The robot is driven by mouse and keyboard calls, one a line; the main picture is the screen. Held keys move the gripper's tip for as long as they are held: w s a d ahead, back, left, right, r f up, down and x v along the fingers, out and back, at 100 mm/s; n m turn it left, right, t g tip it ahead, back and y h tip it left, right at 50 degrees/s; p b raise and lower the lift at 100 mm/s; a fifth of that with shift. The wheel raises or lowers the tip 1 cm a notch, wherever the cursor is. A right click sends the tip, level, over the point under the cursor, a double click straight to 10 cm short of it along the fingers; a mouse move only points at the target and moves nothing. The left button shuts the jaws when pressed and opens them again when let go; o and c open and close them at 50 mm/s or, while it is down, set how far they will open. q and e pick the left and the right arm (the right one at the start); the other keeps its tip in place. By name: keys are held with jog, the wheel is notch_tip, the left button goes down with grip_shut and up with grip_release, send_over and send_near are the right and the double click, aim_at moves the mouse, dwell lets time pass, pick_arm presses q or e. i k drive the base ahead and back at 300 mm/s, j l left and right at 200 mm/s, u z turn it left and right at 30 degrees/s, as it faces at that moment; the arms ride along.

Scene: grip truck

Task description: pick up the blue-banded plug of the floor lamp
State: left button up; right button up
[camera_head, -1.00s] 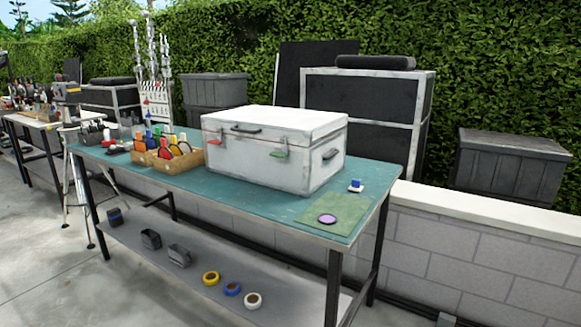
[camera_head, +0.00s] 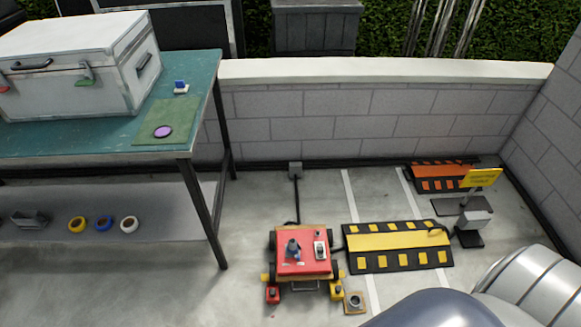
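I cannot make out a plug with a blue band for certain. A grey box-like unit (camera_head: 472,222) stands on the floor at the right, and I cannot tell whether it is the floor lamp. A dark cable (camera_head: 437,231) runs by it onto the yellow-and-black cable ramp (camera_head: 395,243). A small blue-and-white object (camera_head: 180,87) sits on the table's right end, too small to identify. Neither gripper is in view; a white part of my own body fills the lower right corner.
A red cart (camera_head: 303,258) stands left of the ramp. An orange-and-black ramp (camera_head: 440,178) and a yellow sign (camera_head: 482,177) are near the block wall (camera_head: 370,118). The green-topped table (camera_head: 60,136) carries a white case (camera_head: 75,65). Bare floor lies between table and cart.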

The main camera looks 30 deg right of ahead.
aim_at(293, 245)
jog(key=l+z, duration=0.1)
jog(key=z, duration=0.75)
jog(key=k, duration=0.05)
